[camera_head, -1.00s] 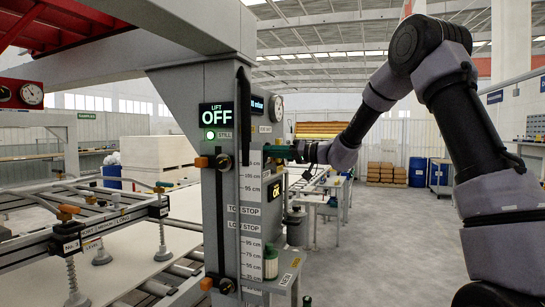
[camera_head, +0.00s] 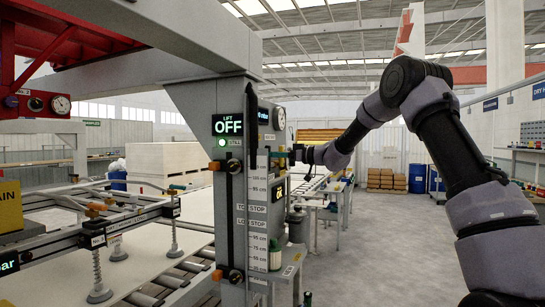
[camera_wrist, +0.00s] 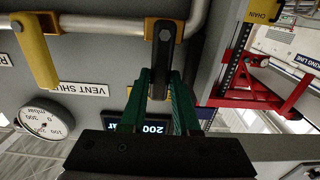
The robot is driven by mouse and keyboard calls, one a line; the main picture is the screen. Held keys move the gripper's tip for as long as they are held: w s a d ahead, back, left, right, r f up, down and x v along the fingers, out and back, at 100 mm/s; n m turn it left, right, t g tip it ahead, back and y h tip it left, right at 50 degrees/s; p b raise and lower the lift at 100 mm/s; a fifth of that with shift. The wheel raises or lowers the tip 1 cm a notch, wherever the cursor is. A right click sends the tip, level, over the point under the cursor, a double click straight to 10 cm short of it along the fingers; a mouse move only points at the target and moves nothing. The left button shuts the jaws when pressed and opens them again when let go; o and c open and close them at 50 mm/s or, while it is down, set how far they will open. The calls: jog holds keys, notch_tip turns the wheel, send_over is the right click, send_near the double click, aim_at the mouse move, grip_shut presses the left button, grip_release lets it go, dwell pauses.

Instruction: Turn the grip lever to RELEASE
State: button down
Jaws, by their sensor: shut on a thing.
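In the wrist view, a dark lever (camera_wrist: 163,40) with a hex bolt hangs from a pipe on a grey panel; it looks like the grip lever. My gripper (camera_wrist: 163,76) has its green fingers shut around the lever's lower end. No RELEASE mark is readable. In the head view, my gripper (camera_head: 287,158) is beside the far side of the grey post (camera_head: 200,105), and the lever is too small to make out there.
A yellow handle (camera_wrist: 40,55) hangs left of the lever, near a VENT SHUT label (camera_wrist: 80,89). A round gauge (camera_wrist: 46,122) is at lower left. A black display (camera_wrist: 155,127) is partly hidden by the fingers. The floor (camera_head: 375,235) right of the post is clear.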

jog(key=shift+f, duration=0.1)
dwell(0.4)
jog(key=c, duration=0.6)
grip_release()
jog(key=shift+c, duration=0.2)
jog(key=v, duration=1.1)
